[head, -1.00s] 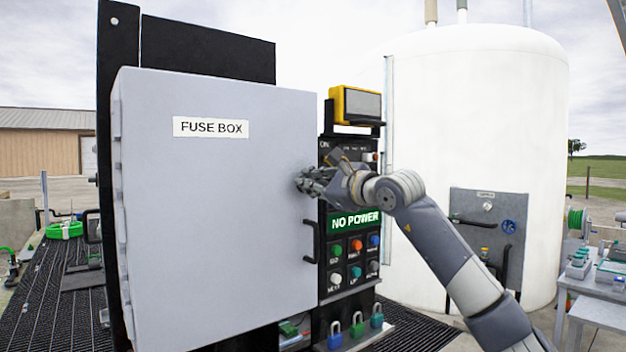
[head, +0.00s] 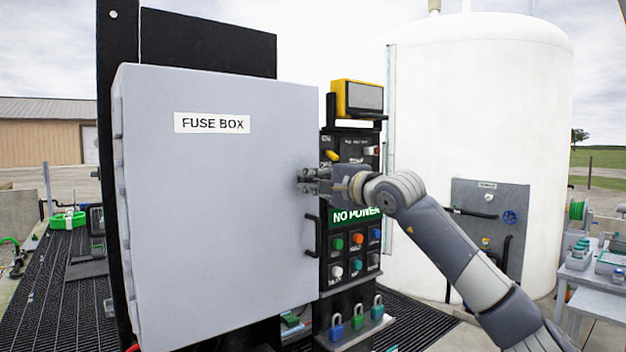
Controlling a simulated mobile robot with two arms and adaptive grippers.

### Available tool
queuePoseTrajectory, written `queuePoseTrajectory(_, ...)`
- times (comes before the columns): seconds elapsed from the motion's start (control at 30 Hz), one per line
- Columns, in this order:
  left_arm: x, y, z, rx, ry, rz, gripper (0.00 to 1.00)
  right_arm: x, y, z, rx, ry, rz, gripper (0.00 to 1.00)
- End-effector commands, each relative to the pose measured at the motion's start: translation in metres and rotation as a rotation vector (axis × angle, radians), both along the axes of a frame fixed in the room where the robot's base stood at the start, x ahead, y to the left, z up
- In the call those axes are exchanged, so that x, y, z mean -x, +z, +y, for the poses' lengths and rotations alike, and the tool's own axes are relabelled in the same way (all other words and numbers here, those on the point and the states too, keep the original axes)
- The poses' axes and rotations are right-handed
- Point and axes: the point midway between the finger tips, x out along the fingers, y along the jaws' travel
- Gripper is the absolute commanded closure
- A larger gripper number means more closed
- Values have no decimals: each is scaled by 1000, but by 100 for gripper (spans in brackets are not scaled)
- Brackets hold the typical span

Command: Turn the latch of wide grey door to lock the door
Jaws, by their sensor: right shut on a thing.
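The wide grey door (head: 215,220) labelled FUSE BOX is closed and fills the left middle of the head view. A black handle (head: 312,236) sits low at its right edge. My right gripper (head: 304,181) is at the door's right edge, above that handle, with its fingers shut on the small latch there. The fingers hide most of the latch, so its angle cannot be told. My left gripper is not in view.
Right of the door is a black control panel with buttons (head: 356,242) and a NO POWER sign (head: 356,215). A yellow device (head: 358,99) stands above it. A white tank (head: 478,120) stands behind my right arm.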

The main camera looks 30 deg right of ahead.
Motion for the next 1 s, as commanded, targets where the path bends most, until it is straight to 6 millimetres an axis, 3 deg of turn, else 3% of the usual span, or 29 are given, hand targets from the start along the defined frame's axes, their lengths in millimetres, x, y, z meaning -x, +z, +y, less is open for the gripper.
queuePoseTrajectory(0.6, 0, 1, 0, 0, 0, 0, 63, 0, -2, 1, 40, 1, -1, 100)
queuePoseTrajectory(0.63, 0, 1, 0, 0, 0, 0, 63, 0, -2, 1, 40, 1, -1, 81)
queuePoseTrajectory(0.7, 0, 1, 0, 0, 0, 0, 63, 0, -2, 1, 39, 1, -1, 68)
queuePoseTrajectory(1.0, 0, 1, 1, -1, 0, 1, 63, 0, -1, 0, 37, 0, -2, 68)
